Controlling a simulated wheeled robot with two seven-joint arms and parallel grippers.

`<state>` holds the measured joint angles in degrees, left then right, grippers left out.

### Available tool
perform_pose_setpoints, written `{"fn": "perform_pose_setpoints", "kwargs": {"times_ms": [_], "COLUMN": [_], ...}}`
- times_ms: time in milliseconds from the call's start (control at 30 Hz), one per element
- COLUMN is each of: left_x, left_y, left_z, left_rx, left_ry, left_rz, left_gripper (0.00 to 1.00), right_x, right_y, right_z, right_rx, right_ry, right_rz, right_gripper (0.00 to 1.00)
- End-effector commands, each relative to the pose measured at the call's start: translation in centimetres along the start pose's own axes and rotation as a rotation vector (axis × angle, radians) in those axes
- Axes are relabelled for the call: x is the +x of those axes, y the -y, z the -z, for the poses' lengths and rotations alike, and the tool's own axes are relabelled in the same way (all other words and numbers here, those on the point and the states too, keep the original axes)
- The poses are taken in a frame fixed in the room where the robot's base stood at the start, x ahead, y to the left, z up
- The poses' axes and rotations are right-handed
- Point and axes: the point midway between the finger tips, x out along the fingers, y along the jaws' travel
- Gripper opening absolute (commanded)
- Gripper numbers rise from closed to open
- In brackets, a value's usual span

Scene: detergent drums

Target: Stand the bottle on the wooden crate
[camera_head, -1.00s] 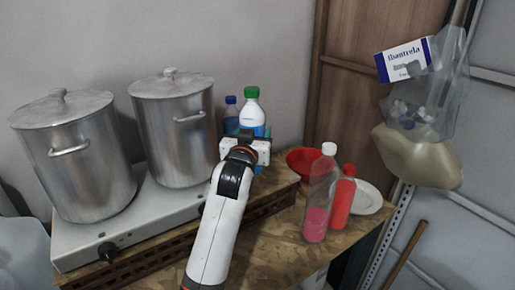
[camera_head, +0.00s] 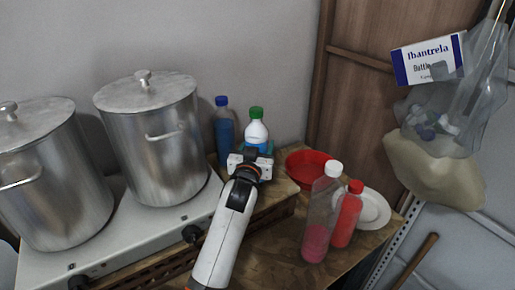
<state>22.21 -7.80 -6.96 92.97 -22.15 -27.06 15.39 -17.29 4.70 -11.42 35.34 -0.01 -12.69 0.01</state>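My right gripper is not in view.
A blue bottle (camera_head: 223,130) stands just left of the held one. Two steel pots (camera_head: 155,135) sit on the hob at left. A red bowl (camera_head: 308,163), a clear bottle with pink liquid (camera_head: 318,232), a red bottle (camera_head: 346,220) and a white plate (camera_head: 374,210) are at right.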

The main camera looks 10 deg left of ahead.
Motion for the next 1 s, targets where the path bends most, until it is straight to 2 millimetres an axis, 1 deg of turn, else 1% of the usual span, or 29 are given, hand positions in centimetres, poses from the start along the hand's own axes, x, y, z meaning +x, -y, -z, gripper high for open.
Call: {"fn": "perform_pose_setpoints", "kwargs": {"times_ms": [33,67,167,267,467,500,567,600,633,867,967,1000], "left_x": [0.0,0.0,0.0,0.0,0.0,0.0,0.0,0.0,0.0,0.0,0.0,-0.3], "left_y": [0.1,0.1,0.1,0.1,0.1,0.0,0.0,0.0,0.0,0.0,0.0,0.0], "left_z": [0.3,0.6,1.0,1.0,1.3,1.6,1.5,1.5,1.5,1.4,1.0,1.3], "left_rx": [0.0,0.0,0.0,0.0,0.0,0.0,0.0,0.0,0.0,0.0,0.001,0.0], "left_ry": [0.004,0.004,0.007,0.008,0.007,0.002,0.002,0.002,0.002,0.002,0.003,0.002], "left_rz": [0.001,0.001,0.002,0.002,0.001,0.001,0.001,0.001,0.001,0.001,0.001,0.001], "left_gripper": [0.22,0.22,0.22,0.22,0.22,0.6,0.7,0.77,0.81,0.81,0.81,0.81], "right_x": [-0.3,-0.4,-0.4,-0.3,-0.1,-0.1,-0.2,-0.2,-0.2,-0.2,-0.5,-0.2], "right_y": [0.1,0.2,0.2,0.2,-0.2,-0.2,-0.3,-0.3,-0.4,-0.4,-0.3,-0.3], "right_z": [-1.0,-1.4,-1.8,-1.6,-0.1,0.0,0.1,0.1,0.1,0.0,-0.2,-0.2], "right_rx": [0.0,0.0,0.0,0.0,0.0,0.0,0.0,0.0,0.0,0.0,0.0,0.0], "right_ry": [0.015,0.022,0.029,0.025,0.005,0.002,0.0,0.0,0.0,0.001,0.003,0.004], "right_rz": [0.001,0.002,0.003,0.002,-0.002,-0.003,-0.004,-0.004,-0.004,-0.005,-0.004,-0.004], "right_gripper": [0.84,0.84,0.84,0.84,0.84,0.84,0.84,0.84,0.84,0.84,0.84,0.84]}}
